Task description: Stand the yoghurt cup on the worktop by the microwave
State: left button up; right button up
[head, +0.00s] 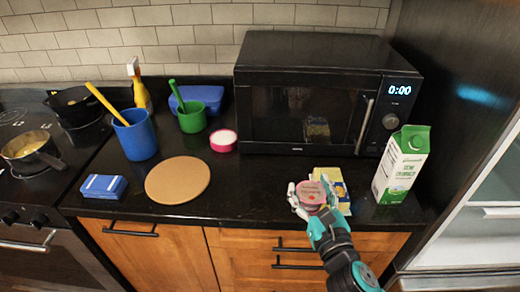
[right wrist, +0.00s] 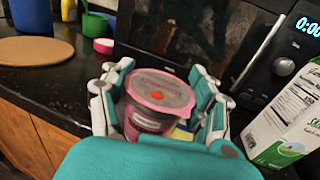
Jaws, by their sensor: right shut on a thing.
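The yoghurt cup (head: 311,193) has a pink body and a greyish-pink lid, and looks upright. It also shows in the right wrist view (right wrist: 158,100), between the fingers of my right gripper (head: 318,196). That gripper is shut on the cup, in front of the microwave (head: 310,100) near the worktop's front edge. Whether the cup's base touches the worktop (head: 245,200) is hidden. The microwave is black, with a lit 0:00 display. My left gripper is not in view.
A milk carton (head: 402,165) stands right of the cup. A yellow packet (head: 333,183) lies just behind the cup. A round cork mat (head: 178,180), blue box (head: 103,187), blue cup (head: 135,135), green cup (head: 191,118) and pink tub (head: 223,141) stand left. Worktop between mat and cup is clear.

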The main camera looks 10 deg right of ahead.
jog(key=w+a+f, duration=0.1)
jog(key=w, duration=0.3)
jog(key=w+a+f, duration=0.1)
jog(key=w+a, duration=0.1)
jog(key=w, duration=0.2)
jog(key=w+a+f, duration=0.1)
jog(key=w+f, duration=0.1)
jog(key=w, duration=0.2)
jog(key=shift+w+a+p, duration=0.15)
jog(key=shift+w+p, duration=0.05)
jog(key=shift+p, duration=0.1)
jog(key=shift+f, duration=0.25)
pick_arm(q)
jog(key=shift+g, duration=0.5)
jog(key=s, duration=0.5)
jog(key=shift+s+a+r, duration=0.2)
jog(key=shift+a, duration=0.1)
pick_arm(e)
jog(key=shift+f, duration=0.15)
